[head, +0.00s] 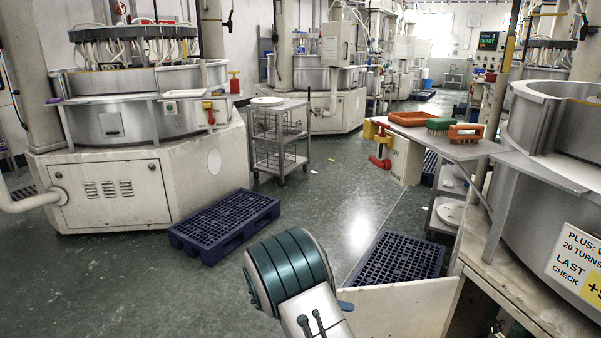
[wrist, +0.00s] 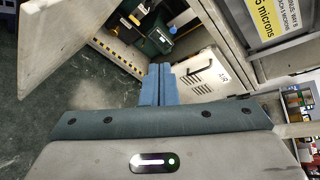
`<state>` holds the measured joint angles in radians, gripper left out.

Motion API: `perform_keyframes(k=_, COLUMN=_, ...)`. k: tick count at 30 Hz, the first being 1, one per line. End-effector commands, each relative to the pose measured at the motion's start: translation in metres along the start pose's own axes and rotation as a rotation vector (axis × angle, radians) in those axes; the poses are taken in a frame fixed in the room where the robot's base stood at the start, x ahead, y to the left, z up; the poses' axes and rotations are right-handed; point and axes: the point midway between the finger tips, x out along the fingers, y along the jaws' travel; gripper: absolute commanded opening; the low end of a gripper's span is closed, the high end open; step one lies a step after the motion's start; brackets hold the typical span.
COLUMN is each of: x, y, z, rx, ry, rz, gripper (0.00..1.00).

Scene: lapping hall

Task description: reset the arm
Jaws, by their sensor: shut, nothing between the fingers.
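My gripper (wrist: 159,84) shows in the wrist view, its two blue fingers side by side and shut with nothing between them. It points toward the open space under a machine, near a white cabinet door (wrist: 195,82) with a dark handle. My arm shows at the bottom middle of the head view, bent over the floor. In the head view the gripper itself is mostly hidden behind the arm and a pale panel (head: 405,308).
Blue pallets lie on the green floor, one at left (head: 224,226) and one at right (head: 395,262). A grey shelf (head: 490,152) at right carries an orange tray (head: 408,118) and brushes (head: 466,133). A wire cart (head: 279,135) stands behind. The central aisle is clear.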

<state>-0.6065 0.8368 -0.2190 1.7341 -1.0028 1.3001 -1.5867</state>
Motion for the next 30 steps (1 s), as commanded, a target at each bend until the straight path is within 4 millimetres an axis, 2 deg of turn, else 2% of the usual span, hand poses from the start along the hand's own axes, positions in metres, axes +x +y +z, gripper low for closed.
perform_keyframes(k=1, x=-0.001, y=-0.026, z=0.006, rx=0.092, ry=0.060, rz=0.023, gripper=0.00)
perform_keyframes(k=12, x=-0.012, y=-0.157, z=-0.004, rx=0.807, ry=0.498, rz=0.098, gripper=0.00)
perform_keyframes(k=21, x=-0.039, y=-0.250, z=-0.021, rx=1.382, ry=0.852, rz=0.052, gripper=0.00)
perform_keyframes(k=30, x=-0.075, y=-0.327, z=-0.044, rx=1.932, ry=1.210, rz=-0.087, gripper=0.00)
